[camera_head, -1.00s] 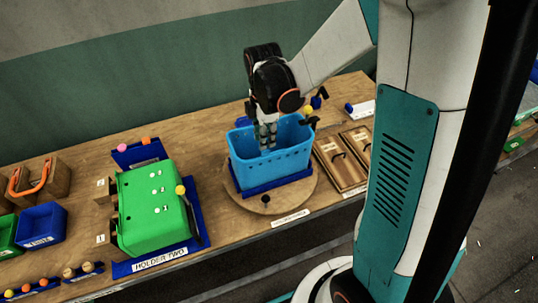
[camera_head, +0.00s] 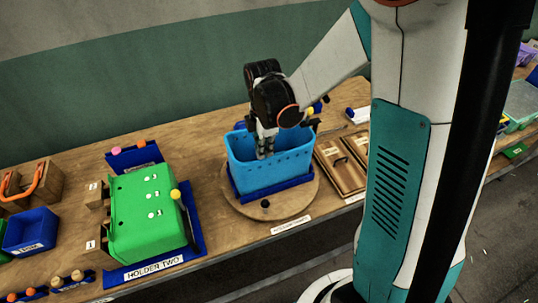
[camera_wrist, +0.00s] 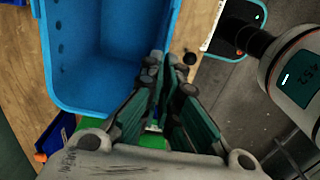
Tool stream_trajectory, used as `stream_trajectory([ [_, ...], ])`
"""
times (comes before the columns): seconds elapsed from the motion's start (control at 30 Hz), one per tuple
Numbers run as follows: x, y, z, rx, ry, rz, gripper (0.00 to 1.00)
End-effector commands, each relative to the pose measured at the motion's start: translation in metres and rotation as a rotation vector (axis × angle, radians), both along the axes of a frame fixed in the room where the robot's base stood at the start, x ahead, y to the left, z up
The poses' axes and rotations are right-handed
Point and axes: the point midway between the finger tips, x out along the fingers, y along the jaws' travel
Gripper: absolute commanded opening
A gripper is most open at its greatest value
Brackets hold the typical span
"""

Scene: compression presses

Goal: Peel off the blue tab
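I cannot make out a blue tab for certain in either view. A bright blue open bin (camera_head: 268,178) stands upright on a round wooden turntable (camera_head: 258,211), in a dark blue base. My gripper (camera_head: 265,150) points down over the bin's opening in the head view, with its fingertips below the rim line. In the wrist view the bin (camera_wrist: 88,98) is at the upper left and my gripper's fingers (camera_wrist: 170,75) are close together beside its wall. A narrow gap shows between them, but I cannot tell whether they hold anything.
A green box (camera_head: 135,235) sits in a blue tray labelled HOLDER TWO (camera_head: 155,269) on the left. Wooden panels with dark handles (camera_head: 343,165) lie right of the turntable. A small blue bin (camera_head: 30,231) is at far left.

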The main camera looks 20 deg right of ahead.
Motion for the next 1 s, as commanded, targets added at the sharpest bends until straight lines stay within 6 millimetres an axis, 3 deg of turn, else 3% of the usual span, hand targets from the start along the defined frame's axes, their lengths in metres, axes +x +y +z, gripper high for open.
stream_trajectory([
  [0.67,0.0,0.0,0.009,0.0,0.0,0.0,0.0],
  [1.0,0.0,0.0,0.032,0.0,0.0,0.0,0.0],
])
